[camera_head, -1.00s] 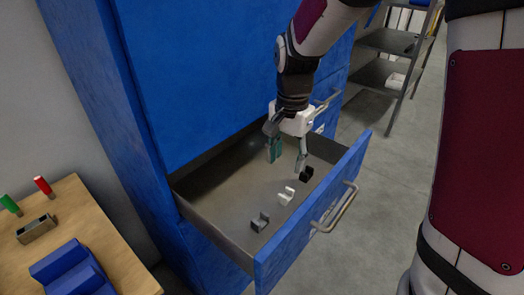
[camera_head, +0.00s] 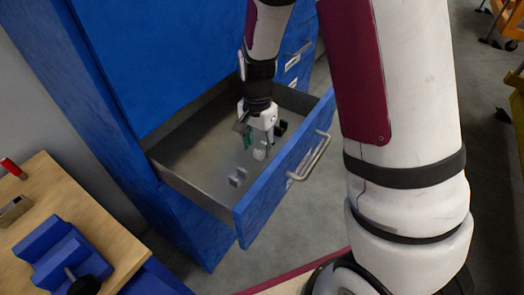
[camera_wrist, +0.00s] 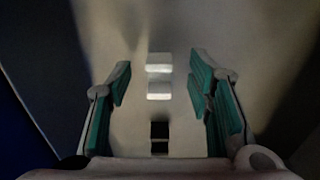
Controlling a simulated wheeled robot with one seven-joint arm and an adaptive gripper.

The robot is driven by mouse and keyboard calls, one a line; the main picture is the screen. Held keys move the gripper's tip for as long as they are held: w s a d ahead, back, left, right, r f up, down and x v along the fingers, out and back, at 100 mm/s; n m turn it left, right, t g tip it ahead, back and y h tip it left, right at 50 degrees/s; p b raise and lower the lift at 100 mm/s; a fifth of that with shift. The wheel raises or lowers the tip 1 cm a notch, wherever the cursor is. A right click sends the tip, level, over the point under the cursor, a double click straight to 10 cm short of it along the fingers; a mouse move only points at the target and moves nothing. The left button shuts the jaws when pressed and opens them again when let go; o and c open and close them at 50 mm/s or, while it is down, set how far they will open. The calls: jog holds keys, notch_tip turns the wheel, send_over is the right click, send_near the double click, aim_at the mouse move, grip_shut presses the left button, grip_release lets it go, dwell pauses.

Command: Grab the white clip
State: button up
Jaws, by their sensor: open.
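The white clip (camera_head: 260,150) lies on the floor of the open drawer, right by my gripper (camera_head: 259,142) in the head view. In the wrist view the white clip (camera_wrist: 159,89) shows as two pale blocks between the two teal-padded fingers of my gripper (camera_wrist: 160,80). The fingers are spread, with a gap on each side of the clip. I cannot tell exactly how far the fingertips are above the drawer floor.
A black clip (camera_head: 281,128) lies just behind the white one, and a grey clip (camera_head: 238,177) lies nearer the front left. The drawer's blue front (camera_head: 285,170) and its walls surround the space. A wooden table (camera_head: 100,222) with blue blocks stands at left.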

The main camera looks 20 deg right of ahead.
aim_at(260, 154)
jog(key=shift+f, duration=1.4)
jog(key=shift+c, duration=0.6)
jog(key=c, duration=0.8)
